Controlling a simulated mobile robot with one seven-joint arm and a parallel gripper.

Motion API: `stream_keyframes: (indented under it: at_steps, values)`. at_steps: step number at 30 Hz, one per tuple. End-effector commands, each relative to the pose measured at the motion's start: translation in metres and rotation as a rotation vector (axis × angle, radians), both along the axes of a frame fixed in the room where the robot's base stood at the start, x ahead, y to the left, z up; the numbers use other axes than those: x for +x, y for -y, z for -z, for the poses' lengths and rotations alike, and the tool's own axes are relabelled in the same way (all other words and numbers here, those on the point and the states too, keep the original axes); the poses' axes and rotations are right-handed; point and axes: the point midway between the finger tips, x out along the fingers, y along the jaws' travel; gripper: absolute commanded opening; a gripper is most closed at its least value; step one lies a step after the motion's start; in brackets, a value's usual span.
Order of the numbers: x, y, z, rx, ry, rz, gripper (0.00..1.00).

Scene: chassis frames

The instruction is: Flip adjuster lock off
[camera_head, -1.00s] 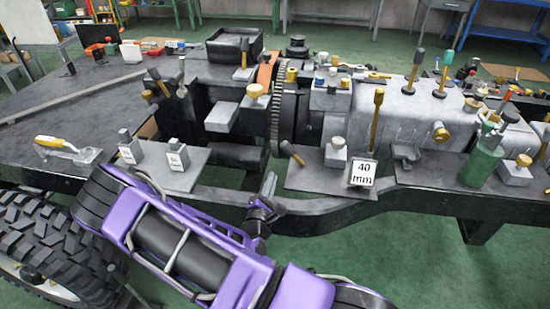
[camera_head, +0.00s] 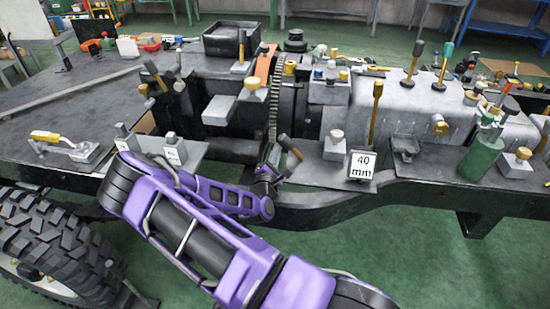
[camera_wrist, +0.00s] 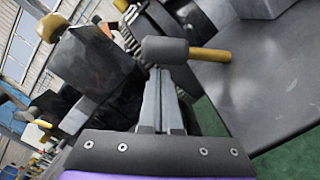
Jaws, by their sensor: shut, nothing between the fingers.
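No part is labelled as the adjuster lock, so I cannot tell for sure which one it is. A short lever with a dark grey head and a brass-coloured rod (camera_head: 291,147) leans up and left beside the toothed ring, at the edge of a grey plate. It also shows in the wrist view as a grey cylinder on a yellow rod (camera_wrist: 180,52). My gripper (camera_head: 275,156) is just left of this lever. In the wrist view, my gripper's two fingers (camera_wrist: 162,74) are together and empty, their tips by the lever's grey head. I cannot tell whether they touch.
The toothed ring (camera_head: 274,105) stands behind the lever. A "40 mm" sign (camera_head: 362,166) and a brass upright lever (camera_head: 375,112) stand to the right. A yellow-handled clamp (camera_head: 60,144) is at the far left. Open green floor (camera_head: 360,245) lies in front.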

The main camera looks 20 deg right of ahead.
Motion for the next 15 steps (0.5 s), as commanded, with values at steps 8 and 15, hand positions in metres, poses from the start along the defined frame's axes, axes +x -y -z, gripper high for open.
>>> stream_keyframes:
  at_steps: [8, 15]
  values:
    - [0.0002, 0.0004, -0.0001, 0.0, 0.0, 0.0, 0.0]
    - [-0.0005, 0.002, -0.0055, 0.029, 0.019, 0.002, 0.0]
